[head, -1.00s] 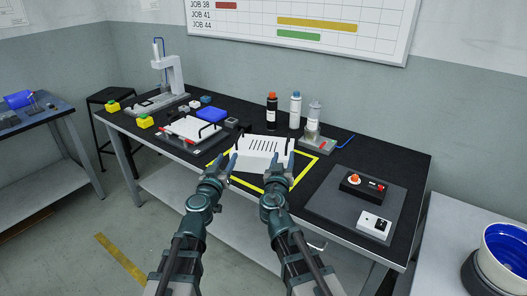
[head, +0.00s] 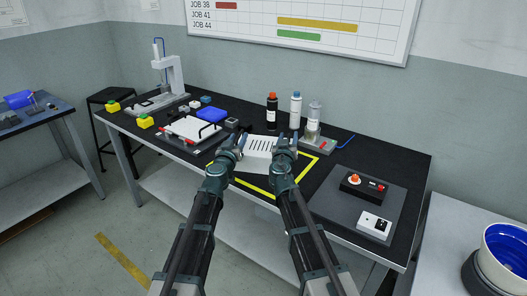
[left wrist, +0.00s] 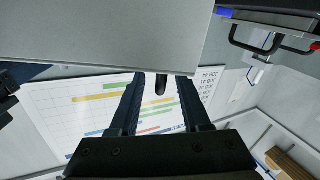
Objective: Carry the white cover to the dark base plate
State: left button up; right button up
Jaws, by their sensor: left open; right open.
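The white cover (head: 262,153), a box with a row of dark slots on top, sits inside the yellow outline at the table's middle front. My left gripper (head: 240,142) is at its left side and my right gripper (head: 283,144) at its right side. Both are open, and their tips partly hide the cover's ends. In the left wrist view the cover (left wrist: 100,32) fills the top, its edge at my open left fingertips (left wrist: 160,82); contact cannot be told. A dark grey plate (head: 326,207) lies at the right, bearing two small boxes.
A black box with orange and red buttons (head: 360,188) and a white box (head: 374,223) occupy the dark plate. Bottles (head: 271,112) and a grey stand (head: 317,142) are behind the cover. A white-topped fixture (head: 192,129) is left. Bare black table lies between cover and plate.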

pick_arm(q)
grip_shut()
pick_arm(e)
grip_shut()
dwell(1.3)
